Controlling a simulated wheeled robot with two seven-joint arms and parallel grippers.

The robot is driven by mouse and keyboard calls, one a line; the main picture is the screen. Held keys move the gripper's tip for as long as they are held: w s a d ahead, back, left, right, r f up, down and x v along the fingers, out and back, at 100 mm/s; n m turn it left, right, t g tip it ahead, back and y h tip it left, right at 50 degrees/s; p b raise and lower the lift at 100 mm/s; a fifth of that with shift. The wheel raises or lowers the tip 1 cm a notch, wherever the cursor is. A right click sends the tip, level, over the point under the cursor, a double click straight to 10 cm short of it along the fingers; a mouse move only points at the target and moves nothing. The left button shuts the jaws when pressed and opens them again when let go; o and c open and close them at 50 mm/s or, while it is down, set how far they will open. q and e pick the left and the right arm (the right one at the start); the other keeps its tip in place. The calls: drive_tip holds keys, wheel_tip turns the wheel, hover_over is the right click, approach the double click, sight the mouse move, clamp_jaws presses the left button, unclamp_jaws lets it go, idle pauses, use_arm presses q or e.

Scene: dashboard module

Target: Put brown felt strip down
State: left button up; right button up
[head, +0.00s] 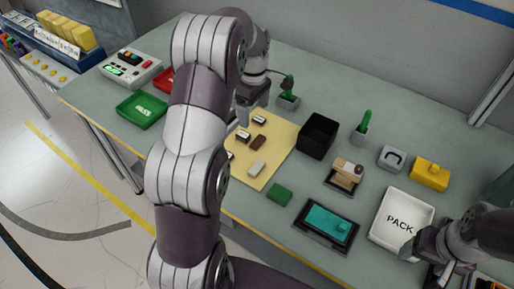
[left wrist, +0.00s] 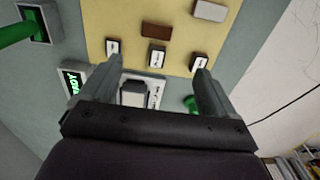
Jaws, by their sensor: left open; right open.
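A brown strip (head: 258,143), which looks like the felt strip, lies flat on the yellow mat (head: 275,160). The brown strip (left wrist: 156,30) and yellow mat (left wrist: 100,18) also show in the left wrist view. My left gripper (head: 245,112) is over the mat's far side, apart from the strip. In the left wrist view my left gripper (left wrist: 156,67) has its fingers spread, with the strip beyond the fingertips; nothing is held. My right gripper (head: 420,248) is open near the PACK tray at the right, partly cut off by the frame edge.
Small black-and-white pieces (left wrist: 157,55) and a pale block (head: 257,168) lie on the mat. A black bin (head: 318,135) stands right of it, a green block (head: 279,195) in front. The white PACK tray (head: 400,205) and a teal-topped dark tray (head: 325,226) are further right.

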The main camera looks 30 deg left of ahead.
sight(255, 139)
use_arm(q)
drive_tip(key=f, duration=0.4)
drive_tip(key=f+p, duration=0.1)
drive_tip(key=f, duration=0.3)
drive_tip(key=f+p, duration=0.1)
drive_tip(key=f, duration=0.3)
drive_tip(key=shift+w+a, duration=0.2)
drive_tip(key=shift+w, duration=0.2)
drive_tip(key=shift+f, duration=0.3)
drive_tip(key=shift+d+r, duration=0.1)
use_arm(e)
drive_tip(key=shift+w+a+r, duration=0.1)
drive_tip(key=shift+a+r, duration=0.1)
drive_tip(key=shift+r, duration=0.6)
use_arm(q)
drive_tip(key=c, duration=1.2)
drive_tip(key=shift+r, duration=0.1)
